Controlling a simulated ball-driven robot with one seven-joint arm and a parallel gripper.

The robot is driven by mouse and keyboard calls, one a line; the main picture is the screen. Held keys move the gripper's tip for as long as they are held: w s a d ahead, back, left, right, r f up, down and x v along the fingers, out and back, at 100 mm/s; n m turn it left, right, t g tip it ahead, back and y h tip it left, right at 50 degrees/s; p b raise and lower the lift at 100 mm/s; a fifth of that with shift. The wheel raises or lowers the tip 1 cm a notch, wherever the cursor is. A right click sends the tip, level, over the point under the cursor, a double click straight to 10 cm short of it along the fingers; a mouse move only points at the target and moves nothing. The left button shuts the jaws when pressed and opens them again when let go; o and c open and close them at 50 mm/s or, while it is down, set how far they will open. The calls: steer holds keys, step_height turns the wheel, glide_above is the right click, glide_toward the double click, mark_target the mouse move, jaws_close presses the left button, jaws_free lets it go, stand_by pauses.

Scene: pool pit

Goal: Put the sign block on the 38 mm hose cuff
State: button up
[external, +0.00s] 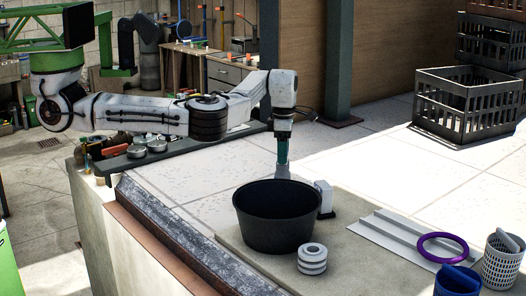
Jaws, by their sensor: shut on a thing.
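My gripper (283,165) points down just behind the black bucket (277,220). It is shut on a small grey piece (283,172), whose lower part the bucket's rim hides. The view is too small to tell for sure whether this piece is the sign block. A white block with a dark foot (323,194) stands right of the bucket, apart from my gripper. A ribbed, round, light grey piece (312,259) stands in front of the bucket. I cannot tell for sure which thing is the 38 mm hose cuff.
Black crates (465,108) stand at the back right. The stone edge drops off at left. Tiles behind are clear.

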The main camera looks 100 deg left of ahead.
steer(key=shift+f, duration=0.1)
steer(key=o, duration=1)
steer(key=shift+o, duration=0.2)
step_height(320, 180, up, 12)
steer(key=b, duration=0.2)
